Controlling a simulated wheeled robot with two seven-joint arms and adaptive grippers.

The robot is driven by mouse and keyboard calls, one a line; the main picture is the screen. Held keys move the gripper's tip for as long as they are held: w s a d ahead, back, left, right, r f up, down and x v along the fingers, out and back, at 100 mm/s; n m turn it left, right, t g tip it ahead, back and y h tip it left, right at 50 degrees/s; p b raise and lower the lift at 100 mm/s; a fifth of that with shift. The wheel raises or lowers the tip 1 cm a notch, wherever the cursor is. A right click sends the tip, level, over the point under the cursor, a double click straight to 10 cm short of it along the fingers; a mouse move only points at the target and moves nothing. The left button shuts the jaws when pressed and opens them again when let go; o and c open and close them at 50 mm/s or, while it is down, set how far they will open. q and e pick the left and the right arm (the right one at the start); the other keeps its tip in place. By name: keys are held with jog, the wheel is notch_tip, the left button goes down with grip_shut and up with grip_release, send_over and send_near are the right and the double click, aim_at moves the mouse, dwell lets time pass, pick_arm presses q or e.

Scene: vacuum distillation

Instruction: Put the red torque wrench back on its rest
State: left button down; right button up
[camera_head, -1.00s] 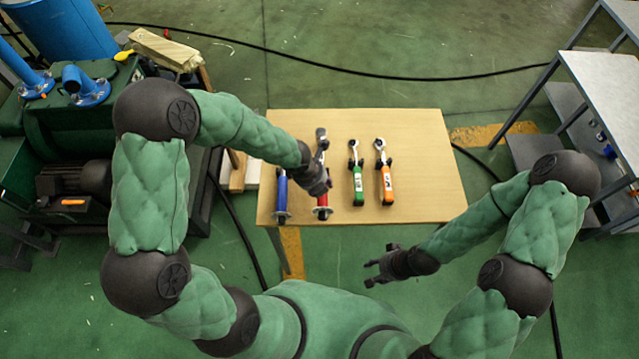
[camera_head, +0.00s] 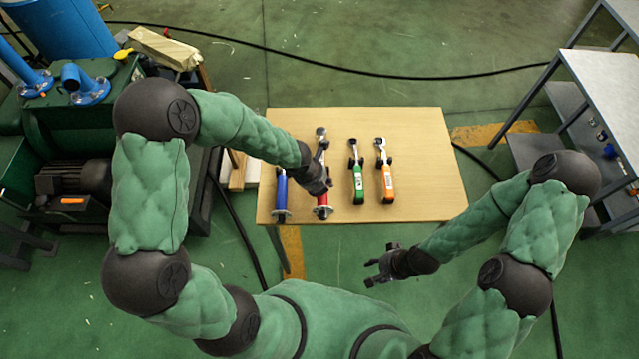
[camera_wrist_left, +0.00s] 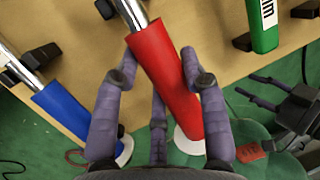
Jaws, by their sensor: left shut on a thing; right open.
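The red torque wrench (camera_head: 322,201) is at the left-middle of the wooden table, its metal head toward the far edge. My left gripper (camera_head: 319,185) is over its red handle and hides part of it. In the left wrist view, the fingers of my left gripper (camera_wrist_left: 160,72) are on both sides of the red handle (camera_wrist_left: 167,85), shut on it. A black support block (camera_wrist_left: 106,8) shows beside the shaft; whether the wrench touches it I cannot tell. My right gripper (camera_head: 383,266) is open and empty, in front of the table.
A blue wrench (camera_head: 281,192) lies just left of the red one. A green wrench (camera_head: 358,184) and an orange wrench (camera_head: 387,182) lie to its right. The right part of the table (camera_head: 430,165) is bare. Green machinery stands left, a metal bench (camera_head: 605,90) right.

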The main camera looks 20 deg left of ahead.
pick_arm(q)
jog(key=shift+f+b, duration=1.05)
jog(key=shift+f, duration=0.15)
jog(key=c, duration=0.6)
grip_release()
jog(key=shift+s+f, duration=0.1)
jog(key=shift+r, duration=0.45)
jog(key=v, duration=1.1)
jog(key=shift+a+r, duration=0.1)
